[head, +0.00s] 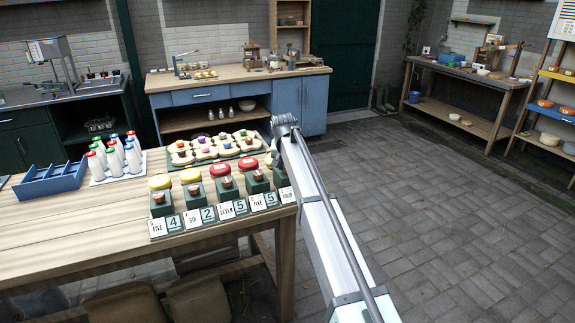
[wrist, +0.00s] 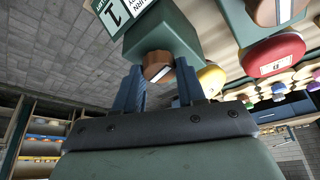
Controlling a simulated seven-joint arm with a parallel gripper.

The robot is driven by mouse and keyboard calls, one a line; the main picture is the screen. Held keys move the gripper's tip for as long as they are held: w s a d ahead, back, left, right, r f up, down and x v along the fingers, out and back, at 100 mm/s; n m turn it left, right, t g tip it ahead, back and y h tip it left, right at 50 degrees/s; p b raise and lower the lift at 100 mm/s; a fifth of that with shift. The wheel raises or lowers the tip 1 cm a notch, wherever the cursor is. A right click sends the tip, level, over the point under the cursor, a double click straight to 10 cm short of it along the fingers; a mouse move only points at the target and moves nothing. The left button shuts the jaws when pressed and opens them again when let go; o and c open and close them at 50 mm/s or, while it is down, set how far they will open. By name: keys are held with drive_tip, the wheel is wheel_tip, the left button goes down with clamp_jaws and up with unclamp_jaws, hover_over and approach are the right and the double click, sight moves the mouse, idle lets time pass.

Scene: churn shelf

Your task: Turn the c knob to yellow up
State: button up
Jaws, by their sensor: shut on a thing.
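In the wrist view my gripper (wrist: 160,78) has its two blue fingers on either side of a copper-brown knob (wrist: 155,62) with a white mark on its face. The knob sits on a green block (wrist: 162,32) with a white and green card (wrist: 116,12) reading "1" beside it. In the head view this block appears to be the right-end green block (head: 280,178) of a row; its knob and my gripper are hidden behind my arm. I cannot read a letter c or see which way yellow points.
Neighbouring green blocks with copper knobs (head: 227,182) stand close to the left, with number cards in front. Yellow and red round pieces (head: 220,169) sit behind them. A tray of bottles (head: 118,170) and a blue crate (head: 50,181) stand further left. Bare wood lies at the table's front left.

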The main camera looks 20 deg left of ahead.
drive_tip(key=shift+m+h, duration=0.5)
drive_tip(key=shift+m, duration=0.7)
drive_tip(key=o, duration=1)
drive_tip(key=shift+o, duration=0.2)
drive_tip(key=v, duration=1.3)
drive_tip(key=shift+s+r, duration=0.2)
drive_tip(key=shift+r, duration=0.1)
drive_tip(key=shift+a, duration=0.1)
